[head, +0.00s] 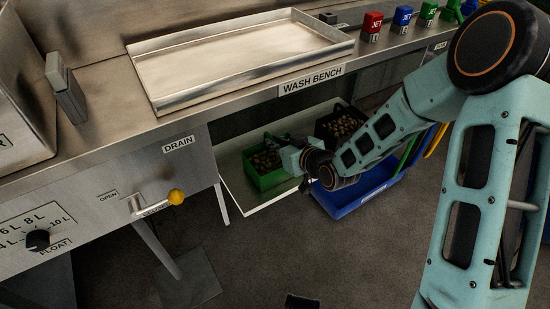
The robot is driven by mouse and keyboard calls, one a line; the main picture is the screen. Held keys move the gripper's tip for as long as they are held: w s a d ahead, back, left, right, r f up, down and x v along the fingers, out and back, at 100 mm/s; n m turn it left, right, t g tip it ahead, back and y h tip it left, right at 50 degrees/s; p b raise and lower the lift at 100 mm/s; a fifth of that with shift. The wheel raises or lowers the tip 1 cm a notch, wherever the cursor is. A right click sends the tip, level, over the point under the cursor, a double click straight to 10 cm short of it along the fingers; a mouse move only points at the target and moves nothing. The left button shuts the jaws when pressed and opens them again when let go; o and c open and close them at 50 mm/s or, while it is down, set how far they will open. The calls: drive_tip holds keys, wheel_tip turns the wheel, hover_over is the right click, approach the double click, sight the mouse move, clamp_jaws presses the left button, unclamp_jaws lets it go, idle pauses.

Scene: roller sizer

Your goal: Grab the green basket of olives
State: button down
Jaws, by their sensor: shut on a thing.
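The green basket (265,180) holds brown-green olives and stands upright on a pale shelf or tray below the wash bench. My gripper (287,155) reaches in from the right under the bench and is shut at the basket's upper right side, on its rim or handle. The fingertips are small and partly hidden, so the exact grip point is hard to see. I cannot tell whether the basket is lifted clear of the shelf.
A black basket of olives (341,125) stands right of my gripper. A blue bin (352,198) is below my wrist. The wash bench (312,80) overhangs from above. The drain lever (160,202) sticks out at left. The floor (270,255) in front is mostly clear.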

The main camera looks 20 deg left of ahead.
drive_tip(key=shift+r, duration=0.2)
drive_tip(key=shift+w+r+p, duration=0.1)
drive_tip(key=shift+r+p, duration=0.3)
drive_tip(key=shift+r, duration=0.55)
drive_tip(key=s+d+r+p, duration=0.1)
drive_tip(key=r, duration=0.1)
drive_tip(key=s+d+r+p, duration=0.1)
drive_tip(key=r, duration=0.2)
drive_tip(key=s+d+r+p, duration=0.1)
drive_tip(key=d+r, duration=0.1)
drive_tip(key=shift+s+r+p, duration=0.1)
drive_tip(key=shift+r+p, duration=0.15)
drive_tip(key=shift+p, duration=0.15)
drive_tip(key=p+v, duration=0.3)
drive_tip(key=v, duration=0.4)
drive_tip(key=shift+d+f, duration=0.2)
drive_tip(key=shift+s+r+p, duration=0.1)
drive_tip(key=shift+p, duration=0.25)
drive_tip(key=shift+d+r+p, duration=0.15)
drive_tip(key=shift+r+p, duration=0.1)
drive_tip(key=shift+p, duration=0.95)
